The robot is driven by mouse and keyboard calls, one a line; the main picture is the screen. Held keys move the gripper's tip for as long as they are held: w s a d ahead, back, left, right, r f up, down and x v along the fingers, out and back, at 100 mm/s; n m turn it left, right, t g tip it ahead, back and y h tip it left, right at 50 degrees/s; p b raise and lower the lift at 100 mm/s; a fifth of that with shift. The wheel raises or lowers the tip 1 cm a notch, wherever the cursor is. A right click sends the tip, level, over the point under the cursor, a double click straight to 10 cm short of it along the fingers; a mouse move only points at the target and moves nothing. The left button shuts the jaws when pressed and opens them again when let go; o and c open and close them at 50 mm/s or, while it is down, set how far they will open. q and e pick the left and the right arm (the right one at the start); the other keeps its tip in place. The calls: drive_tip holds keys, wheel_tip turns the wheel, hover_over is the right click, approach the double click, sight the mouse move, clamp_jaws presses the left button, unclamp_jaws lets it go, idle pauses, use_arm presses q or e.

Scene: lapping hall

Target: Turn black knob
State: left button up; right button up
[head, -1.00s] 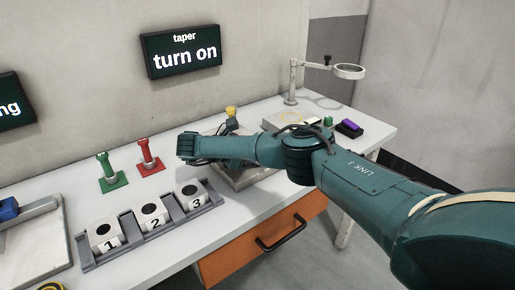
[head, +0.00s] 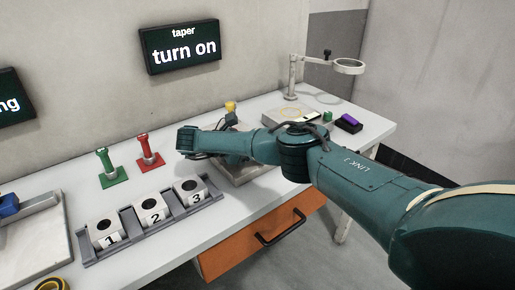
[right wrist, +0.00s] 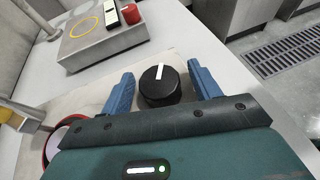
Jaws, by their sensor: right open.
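The black knob (right wrist: 158,85) is round with a white pointer line on top, in the right wrist view. The line points up the picture, tilted slightly right. My right gripper (right wrist: 162,74) is open, with one blue finger on each side of the knob. A small gap shows between each finger and the knob, and I cannot tell whether either touches lower down. In the head view, my right arm reaches in from the right over a grey plate (head: 247,173) and hides the knob and the fingers. My left gripper is in neither view.
A wall sign (head: 180,47) reads "taper turn on". A rack (head: 137,233) holds numbered blocks at the front. A green post (head: 105,163) and a red post (head: 148,150) stand behind it. A ring-topped stand (head: 292,78) is at the back right. An orange drawer (head: 250,247) sits below the table.

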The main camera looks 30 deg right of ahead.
drive_tip(key=shift+a, duration=0.15)
drive_tip(key=v, duration=1.1)
drive_tip(key=shift+f, duration=0.1)
drive_tip(key=shift+r+b+v, duration=0.2)
drive_tip(key=shift+b+v, duration=0.25)
drive_tip(key=shift+v, duration=0.55)
